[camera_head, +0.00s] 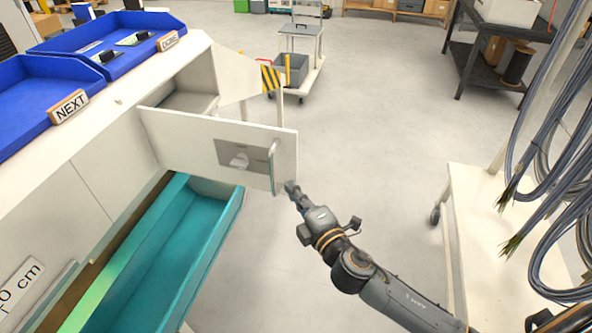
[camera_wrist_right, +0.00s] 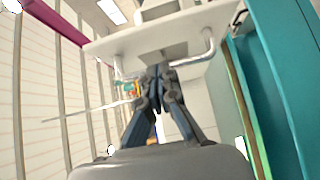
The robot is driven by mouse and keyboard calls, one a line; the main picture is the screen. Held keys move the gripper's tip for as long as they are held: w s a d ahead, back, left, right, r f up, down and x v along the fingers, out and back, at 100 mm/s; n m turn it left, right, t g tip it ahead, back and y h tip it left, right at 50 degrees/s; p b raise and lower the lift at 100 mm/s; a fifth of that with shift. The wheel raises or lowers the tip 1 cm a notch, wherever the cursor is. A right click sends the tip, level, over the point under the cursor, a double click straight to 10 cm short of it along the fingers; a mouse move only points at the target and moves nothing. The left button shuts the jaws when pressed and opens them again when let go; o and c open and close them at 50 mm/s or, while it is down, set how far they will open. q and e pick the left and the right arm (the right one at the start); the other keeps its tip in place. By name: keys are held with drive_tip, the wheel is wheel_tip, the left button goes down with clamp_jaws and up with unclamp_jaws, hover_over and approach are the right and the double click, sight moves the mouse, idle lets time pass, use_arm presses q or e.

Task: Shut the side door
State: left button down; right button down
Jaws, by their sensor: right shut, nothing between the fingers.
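The side door (camera_head: 190,140) is a white panel standing open, jutting out from the white cabinet (camera_head: 115,150). It has a grey plate and a metal bar handle (camera_head: 274,165) near its free end. My right gripper (camera_head: 291,187) is shut and empty, close to the lower free corner of the door, beside the handle. Whether it touches the door I cannot tell. My left gripper is not in view.
An open teal drawer (camera_head: 165,250) juts out below the door. Blue trays (camera_head: 95,50) sit on the cabinet top. A white cart (camera_head: 470,215) with hanging grey cables (camera_head: 545,130) stands at the right. The floor (camera_head: 375,130) between is clear.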

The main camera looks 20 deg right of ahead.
sight(288, 166)
drive_tip(key=w, duration=0.2)
drive_tip(key=w+d+p, duration=0.1)
drive_tip(key=shift+w+d, duration=0.15)
drive_tip(key=shift+w, duration=0.2)
drive_tip(key=shift+w+d, duration=0.35)
drive_tip(key=shift+w, duration=0.1)
